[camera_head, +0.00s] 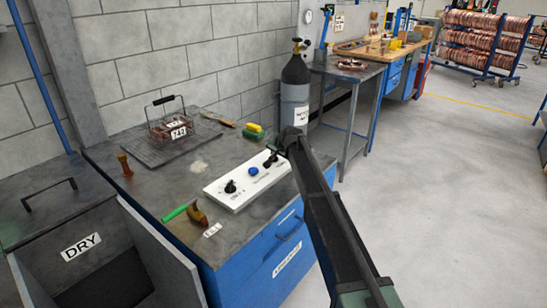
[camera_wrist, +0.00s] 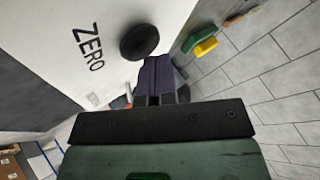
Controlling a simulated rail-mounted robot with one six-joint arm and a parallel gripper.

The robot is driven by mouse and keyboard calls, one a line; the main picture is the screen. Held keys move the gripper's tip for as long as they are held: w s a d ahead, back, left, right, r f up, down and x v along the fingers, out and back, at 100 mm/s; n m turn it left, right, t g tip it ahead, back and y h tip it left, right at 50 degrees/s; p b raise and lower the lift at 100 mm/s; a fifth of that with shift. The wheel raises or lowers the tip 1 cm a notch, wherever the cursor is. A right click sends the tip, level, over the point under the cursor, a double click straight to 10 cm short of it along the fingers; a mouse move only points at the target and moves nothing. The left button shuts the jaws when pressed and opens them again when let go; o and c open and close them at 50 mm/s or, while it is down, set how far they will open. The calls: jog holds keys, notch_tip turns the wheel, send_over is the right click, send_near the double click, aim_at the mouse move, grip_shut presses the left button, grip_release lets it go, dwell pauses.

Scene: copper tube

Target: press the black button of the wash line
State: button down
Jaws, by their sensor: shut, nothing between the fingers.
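A white control panel (camera_head: 247,183) lies on the grey bench. It has a black control (camera_head: 230,187) at its left, a blue button (camera_head: 253,171) in the middle and a black control (camera_head: 270,161) at its right, close to my gripper (camera_head: 279,150). In the wrist view the panel (camera_wrist: 60,75) carries the word ZERO beside a round black button (camera_wrist: 139,42). My gripper (camera_wrist: 155,70) is shut and empty, its tips just beside that button. I cannot tell whether they touch it.
A wire basket (camera_head: 172,125) stands at the back of the bench. A yellow and green sponge (camera_head: 254,130), a green-handled tool (camera_head: 185,210) and a wooden-handled brush lie around the panel. A grey gas cylinder (camera_head: 295,85) stands behind my gripper. A DRY bin is at the left.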

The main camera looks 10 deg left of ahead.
jog(key=shift+r+p, duration=0.85)
jog(key=shift+p, duration=0.05)
jog(key=shift+r, duration=0.1)
notch_tip(320, 180, up, 5)
jog(key=p, duration=0.5)
